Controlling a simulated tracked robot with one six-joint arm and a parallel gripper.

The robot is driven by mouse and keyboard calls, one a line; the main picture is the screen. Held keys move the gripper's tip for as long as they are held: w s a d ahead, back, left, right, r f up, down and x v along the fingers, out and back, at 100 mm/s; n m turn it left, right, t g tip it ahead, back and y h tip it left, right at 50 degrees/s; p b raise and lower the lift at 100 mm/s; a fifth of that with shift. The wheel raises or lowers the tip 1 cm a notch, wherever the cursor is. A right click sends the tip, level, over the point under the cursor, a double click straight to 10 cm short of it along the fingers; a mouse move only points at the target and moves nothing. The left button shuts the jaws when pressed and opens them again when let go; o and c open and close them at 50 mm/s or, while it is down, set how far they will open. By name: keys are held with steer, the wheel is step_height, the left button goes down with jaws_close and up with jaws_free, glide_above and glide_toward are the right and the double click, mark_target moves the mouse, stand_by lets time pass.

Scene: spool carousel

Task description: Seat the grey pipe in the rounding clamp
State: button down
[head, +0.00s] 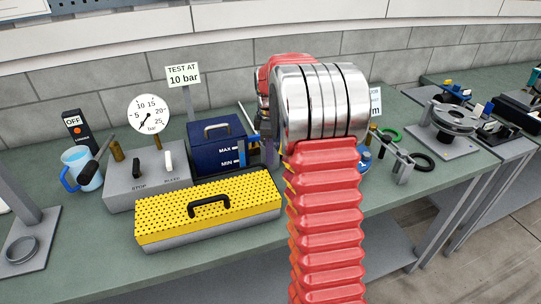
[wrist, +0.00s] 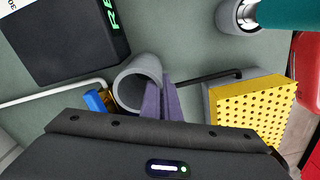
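In the wrist view a grey, hollow pipe (wrist: 147,63) shows its open end to the camera, just left of my fingers. My gripper (wrist: 161,88) has two purple fingers set close together; the left one overlaps the pipe's edge. I cannot tell whether the pipe's wall is between them. In the head view my red arm stands in front of the gripper, and only a bit of purple (head: 270,154) shows left of it. I cannot make out the rounding clamp for certain; a grey metal fixture (head: 402,166) stands right of my arm.
A yellow perforated box (head: 208,208) with a handle lies left of my arm, also in the wrist view (wrist: 250,110). Behind it are a dark blue box (head: 215,145) and a pressure gauge unit (head: 148,180). Green (head: 389,131) and black rings lie right. Front bench strip is clear.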

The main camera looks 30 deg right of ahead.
stand_by(0.5)
step_height(320, 180, up, 10)
stand_by(0.6)
steer(key=shift+r, duration=0.1)
stand_by(0.4)
